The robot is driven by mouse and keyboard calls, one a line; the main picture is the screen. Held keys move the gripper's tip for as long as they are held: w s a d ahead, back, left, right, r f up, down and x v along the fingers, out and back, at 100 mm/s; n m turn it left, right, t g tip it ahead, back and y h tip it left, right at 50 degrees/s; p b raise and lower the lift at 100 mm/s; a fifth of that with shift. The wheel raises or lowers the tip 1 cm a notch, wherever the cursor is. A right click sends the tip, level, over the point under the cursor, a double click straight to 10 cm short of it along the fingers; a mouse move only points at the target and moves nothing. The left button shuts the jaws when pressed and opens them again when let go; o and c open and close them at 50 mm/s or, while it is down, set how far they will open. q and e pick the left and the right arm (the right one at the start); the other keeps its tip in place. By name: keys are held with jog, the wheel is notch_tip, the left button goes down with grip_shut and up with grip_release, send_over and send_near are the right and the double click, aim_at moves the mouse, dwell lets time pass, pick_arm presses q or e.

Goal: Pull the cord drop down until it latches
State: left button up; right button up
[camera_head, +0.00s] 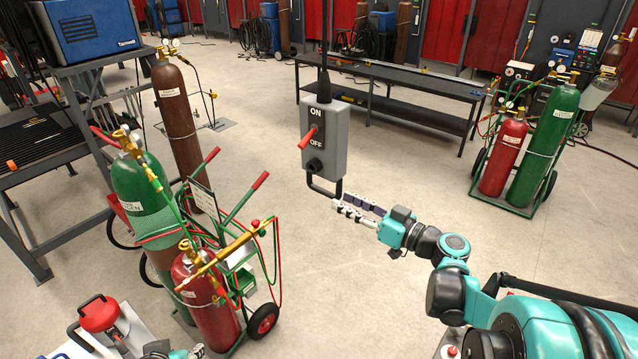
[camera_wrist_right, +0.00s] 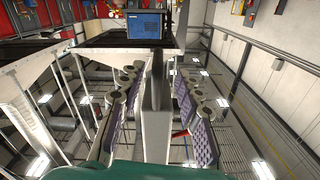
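The cord drop is a grey box (camera_head: 325,140) marked ON and OFF, hanging on a black cord (camera_head: 324,50). A red lever (camera_head: 307,138) sticks out of its front, and a dark loop handle (camera_head: 324,190) hangs below it. My right gripper (camera_head: 345,206) reaches in from the right at the loop's lower right end. In the right wrist view its two purple-padded fingers (camera_wrist_right: 155,115) are spread, with a grey upright part (camera_wrist_right: 157,95) between them and gaps beside it. I cannot tell whether they touch the loop. Only a bit of my left gripper (camera_head: 178,352) shows at the bottom edge.
A cart with a green cylinder (camera_head: 140,185) and a red cylinder (camera_head: 205,300) stands at left; a brown cylinder (camera_head: 178,125) stands behind it. A long black bench (camera_head: 400,80) is behind the box. Another cylinder cart (camera_head: 545,140) is at right. Floor between is clear.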

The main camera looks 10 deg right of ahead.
aim_at(315, 187)
jog(key=p+x, duration=0.1)
jog(key=x, duration=0.8)
jog(key=shift+w+d+f, duration=0.15)
jog(key=shift+w, duration=0.05)
jog(key=shift+s, duration=0.25)
grip_shut()
